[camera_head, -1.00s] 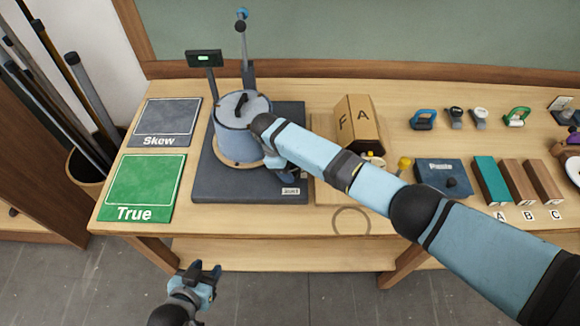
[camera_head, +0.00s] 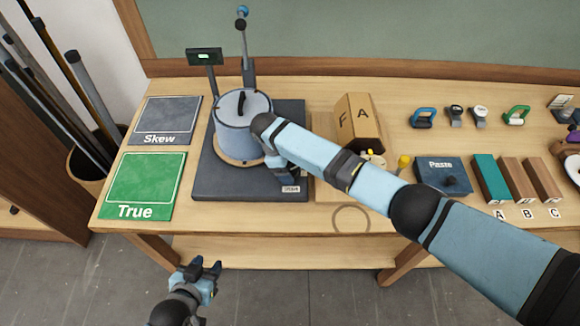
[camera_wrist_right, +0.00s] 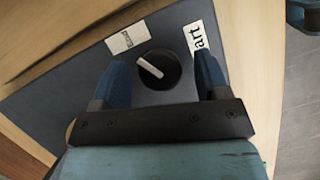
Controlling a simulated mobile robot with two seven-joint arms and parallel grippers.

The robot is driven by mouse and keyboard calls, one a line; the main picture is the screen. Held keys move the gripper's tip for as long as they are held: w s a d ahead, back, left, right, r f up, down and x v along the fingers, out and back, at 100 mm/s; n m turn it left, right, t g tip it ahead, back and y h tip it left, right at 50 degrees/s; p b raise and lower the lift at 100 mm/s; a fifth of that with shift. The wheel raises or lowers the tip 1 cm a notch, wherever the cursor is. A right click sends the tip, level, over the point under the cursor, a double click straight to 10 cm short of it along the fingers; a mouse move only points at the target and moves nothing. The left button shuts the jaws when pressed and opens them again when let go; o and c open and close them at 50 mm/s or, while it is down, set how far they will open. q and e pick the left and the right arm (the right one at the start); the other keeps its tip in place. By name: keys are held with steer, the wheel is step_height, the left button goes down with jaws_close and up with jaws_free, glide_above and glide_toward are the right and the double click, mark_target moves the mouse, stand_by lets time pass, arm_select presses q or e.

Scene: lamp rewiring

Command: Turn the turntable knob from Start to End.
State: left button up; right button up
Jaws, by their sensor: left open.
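The turntable knob (camera_wrist_right: 158,70) is a black dial with a white pointer line. In the right wrist view the pointer leans to the upper left, towards the End label (camera_wrist_right: 128,37); the Start label (camera_wrist_right: 201,38) is at the upper right, partly cut off by the view of the finger. My right gripper (camera_wrist_right: 162,75) is open, its blue fingers on either side of the knob with gaps. In the head view my right gripper (camera_head: 287,172) hides the knob. The turntable (camera_head: 238,162) carries a grey-blue pot (camera_head: 233,138). My left gripper (camera_head: 205,269) is open and empty before the table.
A green True pad (camera_head: 138,180) and a grey Skew pad (camera_head: 166,115) lie left of the dark base (camera_head: 240,190). A post with a small display (camera_head: 204,57) stands behind. A cardboard F/A block (camera_head: 358,125) and a Paste box (camera_head: 440,172) are to the right.

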steer(key=shift+r, duration=0.1)
steer(key=b+v, duration=0.1)
steer(key=v, duration=1.2)
steer(key=shift+a+r, duration=0.2)
steer(key=shift+r, duration=0.05)
steer(key=shift+w, duration=0.1)
